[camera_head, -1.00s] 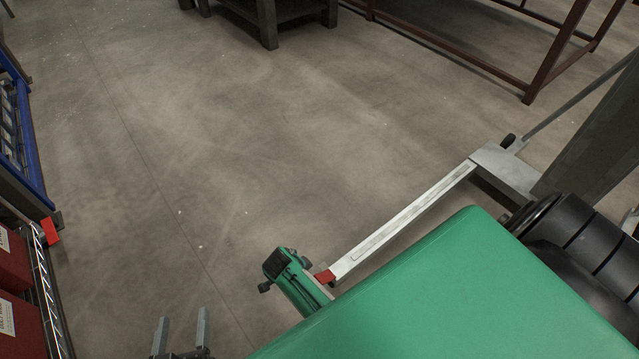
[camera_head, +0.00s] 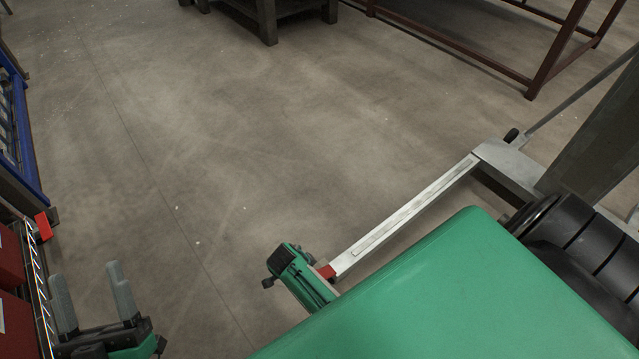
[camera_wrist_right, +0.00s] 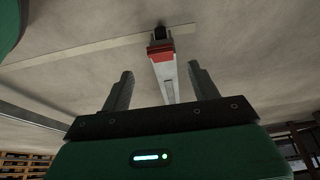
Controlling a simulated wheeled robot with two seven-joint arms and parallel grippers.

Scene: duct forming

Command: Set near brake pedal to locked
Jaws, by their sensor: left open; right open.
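The near brake pedal shows as a red end piece (camera_head: 326,272) on a long pale metal bar (camera_head: 400,218) low over the floor. In the right wrist view the red piece (camera_wrist_right: 160,52) is ahead, roughly centred between the fingertips of my open, empty right gripper (camera_wrist_right: 161,72). I cannot tell the remaining distance, and no contact is clear. In the head view a green and black part beside the red end looks like my right wrist; its fingers are hidden. My left gripper (camera_head: 92,290) is open and empty at the lower left, far from the pedal.
A rack with red boxes (camera_head: 12,305) stands at the left, close to my left gripper. Open concrete floor (camera_head: 210,130) fills the middle. A dark red frame (camera_head: 540,70) stands at the back.

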